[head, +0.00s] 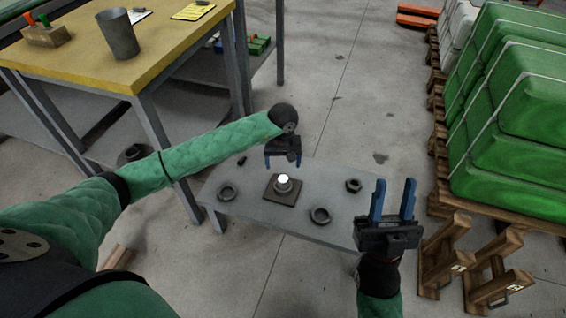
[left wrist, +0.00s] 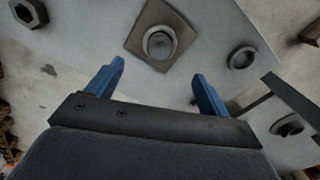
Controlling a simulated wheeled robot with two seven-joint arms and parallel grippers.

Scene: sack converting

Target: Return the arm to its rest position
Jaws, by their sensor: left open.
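My left gripper (head: 283,164) is open and empty, pointing down above the back of the low grey table (head: 258,211). Its two blue fingers stand apart in the left wrist view (left wrist: 155,85). On the table, a dark square plate (head: 270,196) carries a round metal fitting with a bright white top (head: 283,181); the fitting also shows beyond the fingers in the left wrist view (left wrist: 160,43). The gripper is apart from it. My right gripper (head: 394,198) is raised at the table's right front, its blue fingers apart and nothing between them.
Dark rings lie on the low table at left (head: 228,192), front (head: 320,215) and right (head: 353,185). A yellow-topped workbench (head: 90,50) with a grey cup (head: 118,35) stands at back left. Green sacks (head: 520,110) are stacked on pallets at right. Wooden stands (head: 445,255) are at front right.

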